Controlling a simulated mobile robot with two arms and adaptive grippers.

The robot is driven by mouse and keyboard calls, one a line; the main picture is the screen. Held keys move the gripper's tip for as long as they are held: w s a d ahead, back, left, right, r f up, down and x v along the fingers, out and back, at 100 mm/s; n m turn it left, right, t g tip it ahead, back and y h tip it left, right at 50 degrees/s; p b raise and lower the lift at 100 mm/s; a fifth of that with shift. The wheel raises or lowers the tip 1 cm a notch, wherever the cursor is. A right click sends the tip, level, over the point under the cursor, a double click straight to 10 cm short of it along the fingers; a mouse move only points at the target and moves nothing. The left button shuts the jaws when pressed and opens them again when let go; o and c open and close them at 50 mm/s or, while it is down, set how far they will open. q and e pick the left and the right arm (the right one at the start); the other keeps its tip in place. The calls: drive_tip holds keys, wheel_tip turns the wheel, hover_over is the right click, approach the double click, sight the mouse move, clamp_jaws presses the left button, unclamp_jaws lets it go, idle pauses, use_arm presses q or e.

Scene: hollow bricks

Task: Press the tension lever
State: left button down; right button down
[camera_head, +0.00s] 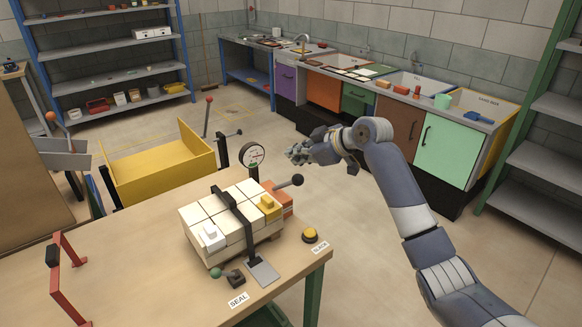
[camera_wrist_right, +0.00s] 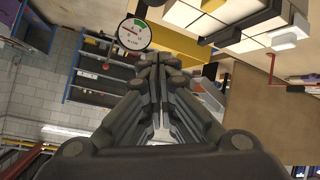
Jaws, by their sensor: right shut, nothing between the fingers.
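A lever with a black ball knob (camera_head: 296,180) sticks out to the right from an orange-red block (camera_head: 284,200) at the strapped stack's far right; I take it for the tension lever. A round gauge (camera_head: 251,154) with a green and red dial stands behind it and also shows in the wrist view (camera_wrist_right: 134,35). My right gripper (camera_head: 292,155) is shut and empty, just above the knob in the head view and right of the gauge. No contact with the lever shows. In the wrist view its fingertips (camera_wrist_right: 158,62) point toward the gauge side. My left gripper is not in view.
Cream bricks (camera_head: 193,217) with a black strap (camera_head: 238,216) sit on the wooden table (camera_head: 130,270). A green-knobbed lever (camera_head: 217,273) by the SEAL label, a yellow button (camera_head: 310,235) and a red frame (camera_head: 57,265) are near. A yellow bin (camera_head: 165,178) stands behind.

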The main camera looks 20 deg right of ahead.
drive_tip(key=p+x, duration=0.2)
drive_tip(key=x, duration=0.6)
drive_tip(key=s+d+f+p, duration=0.2)
drive_tip(key=shift+s+d, duration=0.1)
drive_tip(key=shift+d, duration=0.3)
